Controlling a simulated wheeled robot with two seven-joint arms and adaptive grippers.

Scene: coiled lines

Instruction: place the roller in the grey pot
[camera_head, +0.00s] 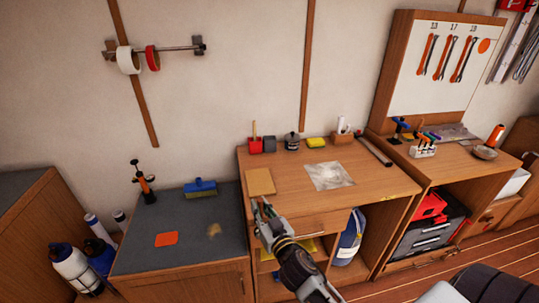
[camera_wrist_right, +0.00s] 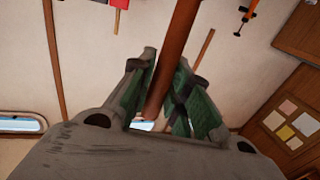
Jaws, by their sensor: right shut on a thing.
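The grey pot (camera_head: 269,145) stands at the back left of the wooden bench, right beside a red pot (camera_head: 255,146) with a handle upright in it. My right gripper (camera_head: 262,206) is at the front left edge of the bench, in front of the pot and apart from it. In the right wrist view its green-padded fingers (camera_wrist_right: 160,98) are shut on a reddish-brown rod, which looks like the roller (camera_wrist_right: 178,52). The roller's far end runs out of the picture, and I cannot make it out in the head view. My left gripper is not in view.
A tan board (camera_head: 260,182) lies between my right gripper and the pots. A pale sheet (camera_head: 329,176) lies mid-bench.

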